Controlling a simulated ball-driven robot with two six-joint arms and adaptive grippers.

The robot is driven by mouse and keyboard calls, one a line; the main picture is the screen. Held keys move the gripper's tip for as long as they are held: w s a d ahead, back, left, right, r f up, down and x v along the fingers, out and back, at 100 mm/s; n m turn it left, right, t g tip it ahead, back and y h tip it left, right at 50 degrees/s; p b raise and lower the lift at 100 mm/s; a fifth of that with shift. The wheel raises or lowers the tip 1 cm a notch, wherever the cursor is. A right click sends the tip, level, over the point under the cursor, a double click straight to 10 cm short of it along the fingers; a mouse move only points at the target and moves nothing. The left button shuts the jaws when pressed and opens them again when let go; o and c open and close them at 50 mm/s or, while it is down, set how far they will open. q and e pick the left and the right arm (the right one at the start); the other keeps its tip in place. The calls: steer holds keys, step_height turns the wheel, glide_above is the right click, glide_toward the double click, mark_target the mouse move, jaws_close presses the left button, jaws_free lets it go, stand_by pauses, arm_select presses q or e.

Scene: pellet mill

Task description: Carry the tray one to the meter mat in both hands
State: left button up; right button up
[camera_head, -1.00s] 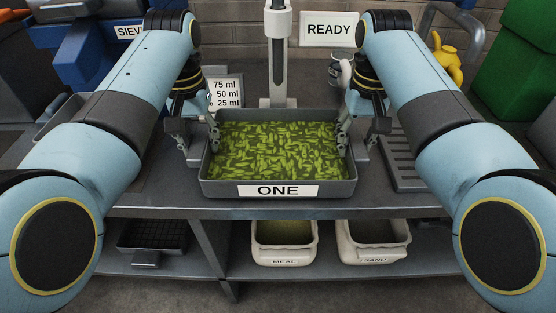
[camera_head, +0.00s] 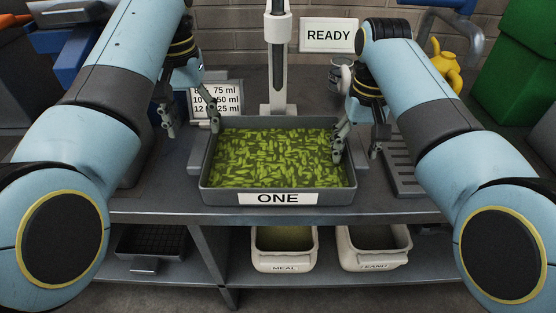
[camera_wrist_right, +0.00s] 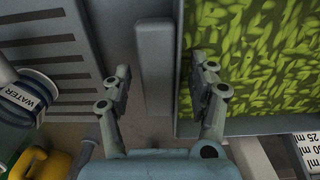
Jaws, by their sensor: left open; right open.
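Tray one (camera_head: 208,189) is a grey tray full of green pellets, with a white ONE label on its front. It sits level on the bench in the head view. My left gripper (camera_head: 191,127) is open and empty, off the tray's back left corner. My right gripper (camera_head: 356,152) is open at the tray's right side. I cannot make out the meter mat.
A white column (camera_head: 278,65) stands behind the tray, with a millilitre card (camera_head: 222,98) to its left. A slotted grey plate (camera_head: 402,172) lies to the right. A yellow can (camera_head: 447,70) stands farther back. Meal (camera_head: 284,267) and sand (camera_head: 374,266) bins sit on the lower shelf.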

arm_select(q)
steer(key=shift+r, duration=0.35)
arm_select(e)
steer(key=shift+r, duration=0.2)
step_height(320, 180, up, 7)
steer(key=shift+r, duration=0.1)
arm_select(q)
steer(key=o, duration=0.8)
arm_select(e)
steer(key=shift+o, duration=0.2)
steer(key=o, duration=0.8)
arm_select(q)
steer(key=shift+o, duration=0.2)
steer(key=shift+r, duration=0.1)
